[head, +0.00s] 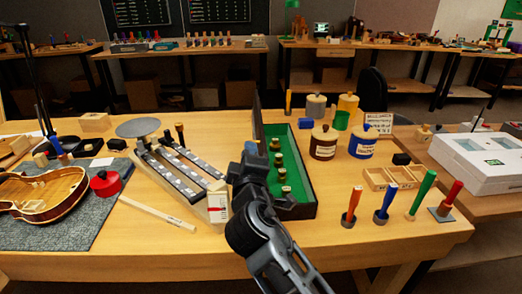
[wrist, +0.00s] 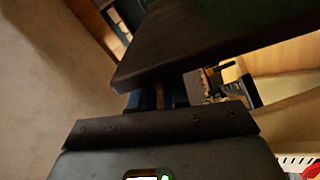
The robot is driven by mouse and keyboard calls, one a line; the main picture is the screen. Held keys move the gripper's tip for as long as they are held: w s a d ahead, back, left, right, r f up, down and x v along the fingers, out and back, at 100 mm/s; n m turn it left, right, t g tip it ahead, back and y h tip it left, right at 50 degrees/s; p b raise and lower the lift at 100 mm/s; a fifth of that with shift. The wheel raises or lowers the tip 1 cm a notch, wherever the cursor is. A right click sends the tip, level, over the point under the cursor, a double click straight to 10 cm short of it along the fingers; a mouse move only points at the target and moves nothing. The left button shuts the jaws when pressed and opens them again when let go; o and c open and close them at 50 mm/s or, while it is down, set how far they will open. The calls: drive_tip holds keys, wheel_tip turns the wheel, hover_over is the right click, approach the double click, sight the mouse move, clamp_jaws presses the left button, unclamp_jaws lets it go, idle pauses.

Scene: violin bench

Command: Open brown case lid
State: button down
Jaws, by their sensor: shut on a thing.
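The dark brown case (head: 306,211) stands on the bench with its green-lined inside showing. Several small green and gold pieces sit in a row inside it. Its lid (head: 256,113) stands raised, roughly upright, along the case's left side. My gripper (head: 250,150) is at the near part of the lid and is shut on it. My arm hides the lid's near end and part of the case's left side. In the wrist view the lid (wrist: 215,38) is a broad dark panel across the top, and my gripper (wrist: 165,94) meets its edge; the fingertips are partly hidden.
A rack with dark fingerboards (head: 178,172) and a small labelled block (head: 218,207) lie left of my gripper. A brown jar (head: 323,145) and a blue jar (head: 363,143) stand right of the case. Several upright handled tools, including a red-orange one (head: 352,202), stand at front right.

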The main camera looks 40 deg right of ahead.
drive_tip(key=shift+w+a+f+n, duration=0.35)
drive_tip(key=shift+a+f+n, duration=0.35)
drive_tip(key=shift+n, duration=0.1)
drive_tip(key=shift+f, duration=0.1)
drive_tip(key=c, duration=1.2)
unclamp_jaws()
drive_tip(key=shift+r, duration=0.3)
drive_tip(key=v, duration=0.7)
drive_tip(key=shift+s+a+b, duration=0.2)
drive_tip(key=shift+s+b, duration=0.1)
drive_tip(key=shift+b, duration=0.15)
drive_tip(key=shift+f, duration=0.1)
